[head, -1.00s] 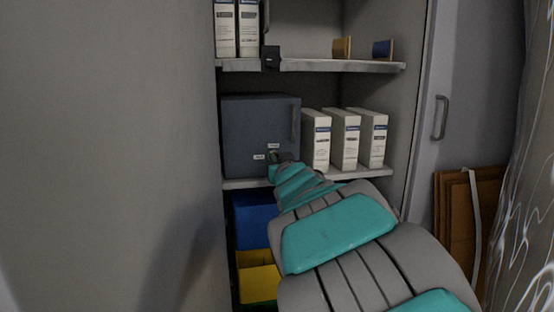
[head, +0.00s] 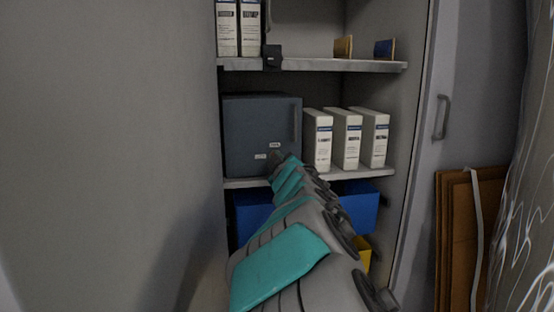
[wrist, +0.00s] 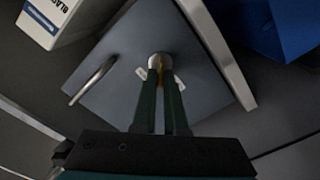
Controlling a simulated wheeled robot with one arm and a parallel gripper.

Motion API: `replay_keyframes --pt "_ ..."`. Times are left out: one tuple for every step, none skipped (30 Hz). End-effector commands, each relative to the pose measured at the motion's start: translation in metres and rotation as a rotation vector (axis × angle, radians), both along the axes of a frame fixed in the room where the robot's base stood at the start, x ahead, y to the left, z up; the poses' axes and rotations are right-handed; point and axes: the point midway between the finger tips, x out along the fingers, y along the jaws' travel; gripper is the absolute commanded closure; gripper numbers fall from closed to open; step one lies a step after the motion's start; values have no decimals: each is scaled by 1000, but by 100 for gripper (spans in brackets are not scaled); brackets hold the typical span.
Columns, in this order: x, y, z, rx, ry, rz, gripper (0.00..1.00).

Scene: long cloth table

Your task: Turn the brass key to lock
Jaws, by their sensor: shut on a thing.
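The brass key (wrist: 167,71) shows as a small brass patch between my fingertips, at a round grey lock (wrist: 159,60) on the door of the dark blue-grey safe (wrist: 112,92). My gripper (wrist: 163,86) is shut on the key, and its fingers hide most of it. The door looks steeply tilted in the wrist view. In the head view the safe (head: 245,125) stands on the middle shelf with its door flush. My gripper (head: 276,158) is at its lower front, small and partly hidden by my arm. The key's exact angle cannot be told.
The safe's bar handle (head: 296,125) is right of the lock. White binders (head: 347,140) stand beside the safe. A blue bin (head: 357,205) and a yellow bin (head: 363,252) are below. The upper shelf (head: 325,66) overhangs. Brown boards (head: 470,238) lean at the right.

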Motion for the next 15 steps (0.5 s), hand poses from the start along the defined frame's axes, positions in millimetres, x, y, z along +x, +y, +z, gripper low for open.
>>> replay_keyframes --pt "0 0 0 -44 -12 -1 100" --pt "0 0 -1 -72 -20 -1 100" --pt "0 0 -1 -111 -30 -1 100" --pt "0 0 -1 -137 -38 -2 100" --pt "0 0 -1 -164 -47 -1 100" --pt "0 0 -1 -200 -57 -1 100" --pt "0 1 -1 -228 -65 -1 100" --pt "0 1 -1 -256 -73 -1 100" --pt "0 1 -2 -291 -84 -2 100" --pt "-1 1 -2 -319 -92 -2 100" --pt "-1 1 -2 -346 -99 -1 100" --pt "-1 1 -2 -383 -110 -1 100" --pt "-1 1 -2 -407 -118 -2 100" --pt "-1 1 -2 -431 -124 -2 100" --pt "-1 2 -2 -465 -135 -1 100"
